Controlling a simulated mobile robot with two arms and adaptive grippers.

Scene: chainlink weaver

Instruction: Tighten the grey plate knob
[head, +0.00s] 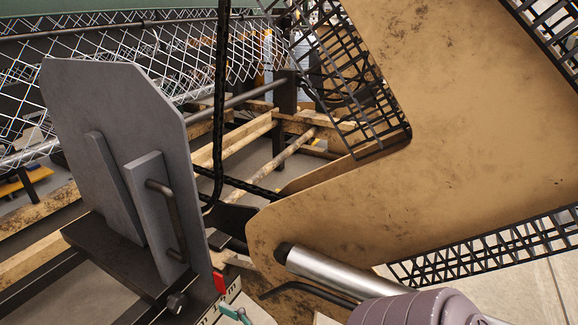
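The grey plate (85,110) stands upright at the left, with cut upper corners. A narrower grey block with a dark bar handle (167,215) is fixed on its face. A small dark knob (176,303) sits low at the front, below the handle, near the bottom edge of the view. I cannot tell from this view how tight it is. Neither of my grippers shows, and nothing is seen touching the plate or the knob.
A large worn tan panel (450,130) with black mesh guards fills the right. A silver cylinder (325,270) and a rounded purple-grey part (415,308) are at the lower right. Small red (219,283) and green (233,313) parts lie right of the knob. Wire mesh (120,50) spans behind.

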